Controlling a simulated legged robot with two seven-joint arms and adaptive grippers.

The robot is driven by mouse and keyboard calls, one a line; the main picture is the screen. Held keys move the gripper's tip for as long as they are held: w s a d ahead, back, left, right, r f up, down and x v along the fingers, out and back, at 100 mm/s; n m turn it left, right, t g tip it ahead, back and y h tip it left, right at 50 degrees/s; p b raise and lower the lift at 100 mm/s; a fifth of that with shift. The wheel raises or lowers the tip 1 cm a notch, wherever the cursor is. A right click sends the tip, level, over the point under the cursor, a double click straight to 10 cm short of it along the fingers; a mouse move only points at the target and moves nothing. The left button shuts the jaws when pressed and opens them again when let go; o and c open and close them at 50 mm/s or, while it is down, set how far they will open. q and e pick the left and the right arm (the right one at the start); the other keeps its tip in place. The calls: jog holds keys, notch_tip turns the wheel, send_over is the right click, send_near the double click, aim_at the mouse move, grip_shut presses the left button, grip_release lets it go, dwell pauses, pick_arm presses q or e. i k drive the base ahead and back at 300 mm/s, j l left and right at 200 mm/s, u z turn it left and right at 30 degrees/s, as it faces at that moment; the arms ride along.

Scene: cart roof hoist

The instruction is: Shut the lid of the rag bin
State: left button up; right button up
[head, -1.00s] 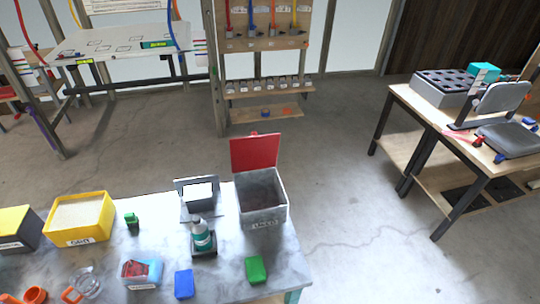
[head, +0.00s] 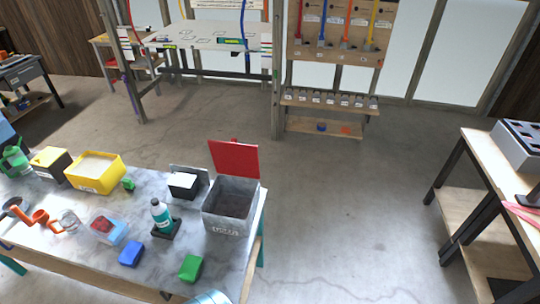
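The rag bin is probably the grey metal bin (head: 229,208) at the right end of the near table; the lettering on its front is too small to read surely. Its red lid (head: 235,159) stands open, tilted up at the bin's back edge. The bin's inside looks dark, and I cannot make out what it holds. Neither of my grippers shows in the head view.
The near table (head: 180,219) also bears a yellow box (head: 95,172), a teal bottle (head: 161,214), a blue block (head: 131,253) and a green block (head: 190,267). Another workbench (head: 487,180) stands at the right. Open concrete floor (head: 350,200) lies between them.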

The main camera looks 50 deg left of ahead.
aim_at(231, 158)
jog(key=i+u, duration=0.35)
jog(key=i, duration=0.15)
jog(key=i+l+u, duration=0.15)
jog(key=i+u, duration=0.2)
jog(key=i, duration=0.15)
jog(key=i+l+u, duration=0.35)
jog(key=i, duration=0.15)
jog(key=i+j+u, duration=0.1)
jog(key=u, duration=0.4)
jog(key=i+u, duration=0.3)
jog(key=u, duration=0.15)
jog(key=i+u, duration=0.2)
jog(key=u, duration=0.3)
jog(key=i+l+u, duration=0.2)
jog(key=u, duration=0.3)
jog(key=i+l+u, duration=0.2)
jog(key=u, duration=0.3)
jog(key=i+l+u, duration=0.25)
jog(key=u, duration=0.2)
jog(key=i+l+u, duration=0.3)
jog(key=u, duration=0.15)
